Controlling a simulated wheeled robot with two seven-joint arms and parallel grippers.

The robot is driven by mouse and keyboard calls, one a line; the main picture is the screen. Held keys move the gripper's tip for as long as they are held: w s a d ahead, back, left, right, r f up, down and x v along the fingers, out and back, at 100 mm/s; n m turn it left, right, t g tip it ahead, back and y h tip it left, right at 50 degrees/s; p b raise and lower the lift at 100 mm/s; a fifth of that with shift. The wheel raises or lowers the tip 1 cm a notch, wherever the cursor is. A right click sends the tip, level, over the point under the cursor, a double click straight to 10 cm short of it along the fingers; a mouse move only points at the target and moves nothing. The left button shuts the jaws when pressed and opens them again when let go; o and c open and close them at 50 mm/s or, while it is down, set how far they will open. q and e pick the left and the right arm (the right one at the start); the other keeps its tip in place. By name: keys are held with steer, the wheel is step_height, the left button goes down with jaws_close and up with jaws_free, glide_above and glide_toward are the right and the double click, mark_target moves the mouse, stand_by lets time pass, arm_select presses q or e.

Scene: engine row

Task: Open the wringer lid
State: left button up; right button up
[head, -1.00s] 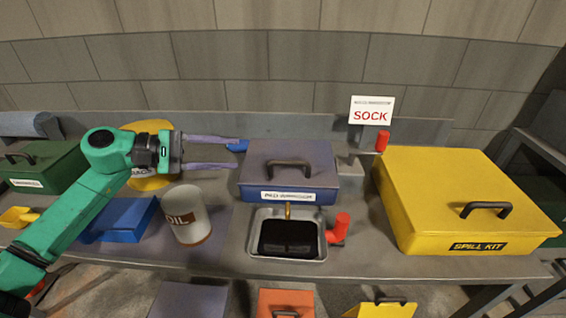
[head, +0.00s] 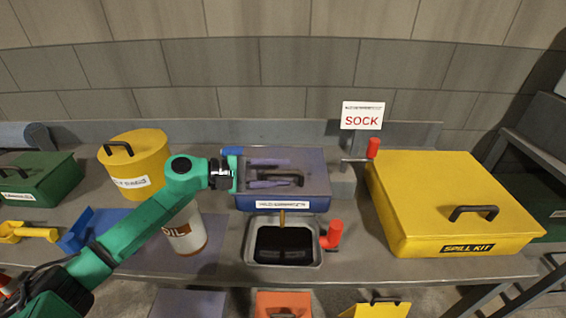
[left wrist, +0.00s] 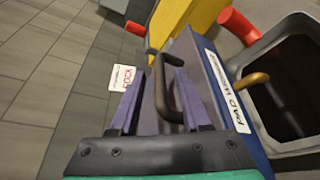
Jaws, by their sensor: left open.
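The wringer is a blue box with a purple-grey lid (head: 312,162) and a white label reading PAD WRINGER (left wrist: 226,92). Its lid is shut. A dark arched handle (head: 296,175) stands on the lid and also shows in the left wrist view (left wrist: 163,88). My left gripper (head: 284,172) is open over the lid, one finger on each side of the handle. In the left wrist view the handle stands between the fingers; I cannot tell whether they touch it. My right gripper is not in view.
A yellow spill kit (head: 440,195) stands at right. An oil can (head: 188,238), a yellow round container (head: 137,160) and a green box (head: 40,182) are at left.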

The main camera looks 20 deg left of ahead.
arm_select(q)
steer(key=shift+w+d+f, duration=0.1)
steer(key=shift+w+d, duration=0.15)
steer(key=shift+d, duration=0.3)
jaws_close()
stand_by(1.0)
